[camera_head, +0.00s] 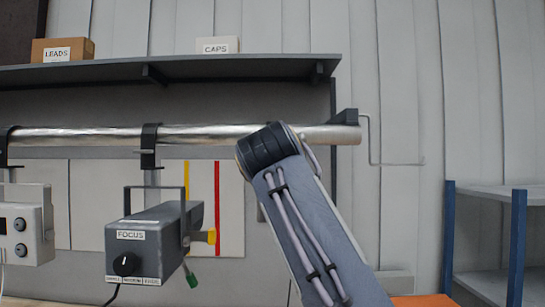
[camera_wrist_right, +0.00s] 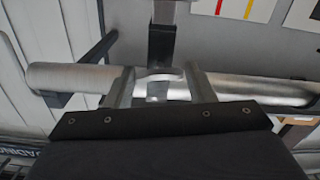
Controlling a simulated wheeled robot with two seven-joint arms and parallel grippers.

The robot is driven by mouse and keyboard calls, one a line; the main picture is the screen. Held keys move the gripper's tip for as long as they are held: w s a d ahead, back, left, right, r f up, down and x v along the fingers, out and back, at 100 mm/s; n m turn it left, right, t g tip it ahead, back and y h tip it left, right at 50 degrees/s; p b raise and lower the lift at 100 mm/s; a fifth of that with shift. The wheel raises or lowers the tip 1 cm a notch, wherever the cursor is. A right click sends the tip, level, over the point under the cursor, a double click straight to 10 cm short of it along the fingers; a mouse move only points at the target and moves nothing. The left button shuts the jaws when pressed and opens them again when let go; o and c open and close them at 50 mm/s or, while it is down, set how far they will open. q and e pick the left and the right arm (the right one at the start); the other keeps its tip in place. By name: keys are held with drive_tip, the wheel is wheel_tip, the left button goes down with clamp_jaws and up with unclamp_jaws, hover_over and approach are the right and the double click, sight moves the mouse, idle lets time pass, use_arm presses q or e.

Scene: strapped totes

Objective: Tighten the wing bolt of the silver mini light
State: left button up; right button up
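In the head view my right arm (camera_head: 310,225) reaches up to the silver pipe and hides its own gripper and whatever hangs behind it. In the right wrist view my right gripper (camera_wrist_right: 160,82) has its two fingers apart. A pale, curved metal piece, seemingly the wing bolt (camera_wrist_right: 160,74), lies between them; I cannot tell whether either finger touches it. A dark clamp (camera_wrist_right: 161,45) sits on the pipe (camera_wrist_right: 75,78) just beyond. A grey part (camera_wrist_right: 168,12) at the top edge may belong to the silver mini light, whose body is not clearly seen. My left gripper is not in view.
A grey light marked FOCUS (camera_head: 140,255) hangs from the pipe (camera_head: 220,134) by a dark clamp (camera_head: 149,146), left of my arm. A white unit (camera_head: 32,247) hangs farther left. A shelf (camera_head: 200,68) runs above. A blue-posted rack (camera_head: 517,245) stands right.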

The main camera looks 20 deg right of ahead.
drive_tip(key=o, duration=0.3)
drive_tip(key=shift+s, duration=0.1)
drive_tip(key=b+v, duration=0.3)
drive_tip(key=v, duration=0.4)
drive_tip(key=shift+s, duration=0.35)
drive_tip(key=shift+w, duration=0.1)
